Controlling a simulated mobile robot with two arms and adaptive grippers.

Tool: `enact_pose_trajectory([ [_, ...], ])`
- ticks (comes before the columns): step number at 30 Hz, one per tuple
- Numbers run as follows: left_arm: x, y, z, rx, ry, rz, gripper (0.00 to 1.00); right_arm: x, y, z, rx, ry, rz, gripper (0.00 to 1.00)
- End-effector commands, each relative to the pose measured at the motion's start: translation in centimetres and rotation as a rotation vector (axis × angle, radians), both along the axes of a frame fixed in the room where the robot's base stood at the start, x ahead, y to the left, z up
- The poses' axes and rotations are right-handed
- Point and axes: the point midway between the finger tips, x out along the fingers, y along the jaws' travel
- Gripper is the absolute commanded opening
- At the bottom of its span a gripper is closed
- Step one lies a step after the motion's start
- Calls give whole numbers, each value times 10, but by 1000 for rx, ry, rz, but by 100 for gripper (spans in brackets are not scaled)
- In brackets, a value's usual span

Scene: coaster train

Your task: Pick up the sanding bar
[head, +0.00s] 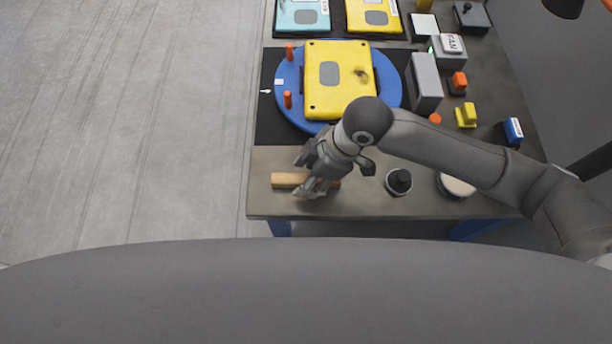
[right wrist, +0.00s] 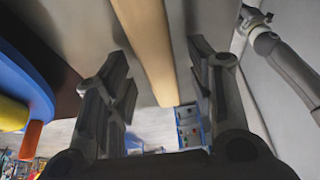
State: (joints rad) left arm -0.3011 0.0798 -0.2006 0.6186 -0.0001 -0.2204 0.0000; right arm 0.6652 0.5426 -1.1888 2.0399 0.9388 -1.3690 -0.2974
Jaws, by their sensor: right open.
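The sanding bar is a light wooden bar (head: 289,180) lying near the front left edge of the grey table. In the right wrist view the bar (right wrist: 147,45) runs lengthwise between the two fingers, with gaps on both sides. My right gripper (head: 312,178) is over the bar in the head view and hides its middle. It is open and empty; the right wrist view shows its fingers (right wrist: 160,85) spread apart. I cannot tell how far above the bar the fingertips are.
A blue round turntable (head: 393,91) with a yellow plate (head: 336,100) and orange pegs stands behind the bar. A dark knob (head: 399,181) and a pale round pad (head: 457,186) are to the right. Bare floor (head: 130,120) lies left.

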Motion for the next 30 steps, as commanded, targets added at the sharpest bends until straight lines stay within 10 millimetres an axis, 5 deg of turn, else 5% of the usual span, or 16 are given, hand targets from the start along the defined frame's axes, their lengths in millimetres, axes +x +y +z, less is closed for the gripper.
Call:
enact_pose_trajectory([
  [5, 2, 0, 0, -1, -3, 0, 0, 0, 0, 0, 0, 0, 0, 49],
  [16, 3, -1, 0, -1, -5, 0, 0, 0, 0, 0, 0, 1, 0, 1],
  [30, 3, 0, -5, -1, -5, 1, 0, 0, 1, 10, 3, -1, 1, 0],
])
